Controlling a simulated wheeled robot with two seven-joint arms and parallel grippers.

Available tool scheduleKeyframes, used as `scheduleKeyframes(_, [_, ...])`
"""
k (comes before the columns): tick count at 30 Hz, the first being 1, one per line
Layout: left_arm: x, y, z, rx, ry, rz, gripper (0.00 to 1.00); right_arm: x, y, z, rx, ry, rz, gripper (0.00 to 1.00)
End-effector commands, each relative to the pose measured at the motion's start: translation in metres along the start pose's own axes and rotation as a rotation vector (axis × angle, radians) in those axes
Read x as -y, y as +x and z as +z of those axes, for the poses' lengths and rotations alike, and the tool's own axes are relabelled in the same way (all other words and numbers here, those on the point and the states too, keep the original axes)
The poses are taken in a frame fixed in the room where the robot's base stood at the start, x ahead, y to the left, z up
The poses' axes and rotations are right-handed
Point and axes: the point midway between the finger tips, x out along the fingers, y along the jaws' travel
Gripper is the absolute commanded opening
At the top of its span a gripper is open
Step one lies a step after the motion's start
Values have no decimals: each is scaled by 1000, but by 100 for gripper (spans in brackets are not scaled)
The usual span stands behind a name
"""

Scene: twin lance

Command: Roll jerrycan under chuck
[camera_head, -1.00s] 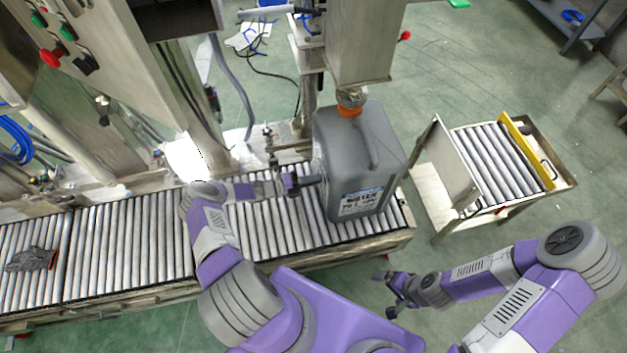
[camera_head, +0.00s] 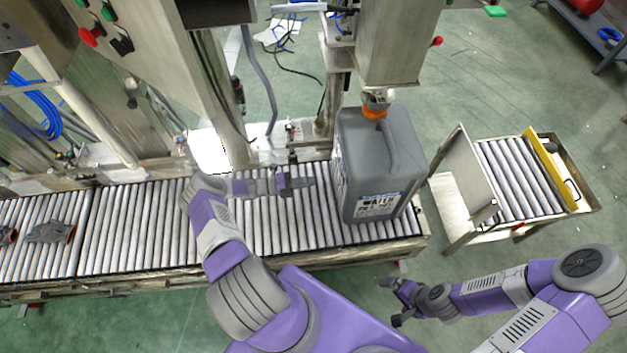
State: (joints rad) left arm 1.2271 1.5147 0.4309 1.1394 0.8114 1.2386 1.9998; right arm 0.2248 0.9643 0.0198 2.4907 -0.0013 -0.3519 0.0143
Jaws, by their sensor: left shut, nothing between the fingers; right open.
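The grey jerrycan (camera_head: 362,175) stands upright near the right end of the roller conveyor (camera_head: 110,232). Its handle is on top and a white label is on its front. Its orange cap (camera_head: 375,110) is directly below the chuck (camera_head: 377,97) under the steel column; I cannot tell whether they touch. My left gripper (camera_head: 303,182) is shut and empty, level with the can's left side, with a small gap between them. My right gripper (camera_head: 398,300) is open and empty, low over the floor in front of the conveyor's right end.
A separate roller cart (camera_head: 510,180) with a yellow bar stands to the right, beyond a gap. Dark gloves (camera_head: 48,232) lie on the conveyor's left part. Steel machine posts line the conveyor's back.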

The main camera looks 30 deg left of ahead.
Motion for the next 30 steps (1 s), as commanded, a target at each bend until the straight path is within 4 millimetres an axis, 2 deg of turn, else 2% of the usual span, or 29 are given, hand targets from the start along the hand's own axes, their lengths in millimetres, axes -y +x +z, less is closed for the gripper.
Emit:
scheduleKeyframes(18, [0, -45, 1, 1, 0, 1, 0, 0, -1, 0, 0, 0, 0, 100])
scheduleKeyframes(30, [0, -53, 0, 0, 0, 1, 0, 0, -1, 0, 0, 0, 0, 100])
